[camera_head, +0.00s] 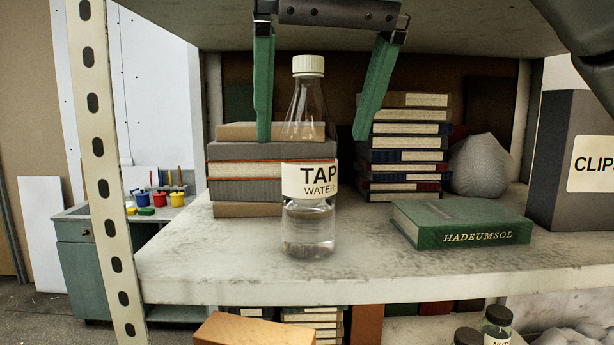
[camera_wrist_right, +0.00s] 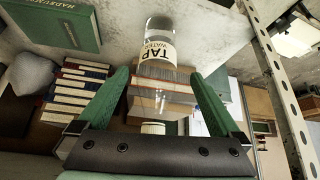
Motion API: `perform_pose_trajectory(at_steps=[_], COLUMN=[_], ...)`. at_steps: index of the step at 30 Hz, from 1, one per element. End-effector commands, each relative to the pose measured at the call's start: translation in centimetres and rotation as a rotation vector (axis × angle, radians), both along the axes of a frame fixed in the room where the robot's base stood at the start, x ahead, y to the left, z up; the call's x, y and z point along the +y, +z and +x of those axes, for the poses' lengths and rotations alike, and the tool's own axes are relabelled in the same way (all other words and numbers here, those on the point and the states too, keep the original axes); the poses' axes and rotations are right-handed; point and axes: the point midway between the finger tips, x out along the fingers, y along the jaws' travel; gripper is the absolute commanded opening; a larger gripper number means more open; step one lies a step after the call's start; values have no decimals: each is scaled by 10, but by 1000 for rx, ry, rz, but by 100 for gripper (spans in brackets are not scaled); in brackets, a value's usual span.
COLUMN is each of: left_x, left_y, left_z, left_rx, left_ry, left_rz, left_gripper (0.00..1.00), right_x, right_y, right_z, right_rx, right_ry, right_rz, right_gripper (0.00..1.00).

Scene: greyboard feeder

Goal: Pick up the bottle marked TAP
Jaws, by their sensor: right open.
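The bottle marked TAP WATER (camera_head: 308,215) stands upright near the front edge of the shelf. It is clear, with a cream cap and a cream label, and some water at the bottom. My right gripper (camera_head: 312,139) is open above it, fingers pointing down, one on each side of the bottle's upper part in the picture. In the right wrist view the bottle (camera_wrist_right: 160,50) shows upside down between the spread green fingers (camera_wrist_right: 159,75), its cap near the palm. I see no finger touching it. My left gripper is not in view.
The grey shelf (camera_head: 200,275) holds a book stack (camera_head: 240,190) behind the bottle and another (camera_head: 405,150) farther right. A green HADEUMSOL book (camera_head: 460,222) lies right of the bottle. A CLIPS box (camera_head: 560,200) stands far right. A perforated post (camera_head: 100,150) rises at left.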

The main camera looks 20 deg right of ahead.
Motion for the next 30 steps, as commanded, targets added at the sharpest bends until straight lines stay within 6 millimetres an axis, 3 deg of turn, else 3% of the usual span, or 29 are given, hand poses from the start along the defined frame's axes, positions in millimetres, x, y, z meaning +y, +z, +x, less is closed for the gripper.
perform_pose_trajectory(at_steps=[8,18,27,30], left_x=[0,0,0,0], left_y=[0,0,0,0], left_z=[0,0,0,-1], left_rx=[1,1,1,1], left_ry=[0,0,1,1], left_rz=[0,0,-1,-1], left_gripper=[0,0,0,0], right_x=[-2,-7,-7,-7], right_y=[-15,-48,-52,-52], right_z=[10,33,35,35], right_rx=[2,1,-1,-1], right_ry=[2,1,0,0], right_rz=[1,2,2,2], right_gripper=[100,100,100,91])
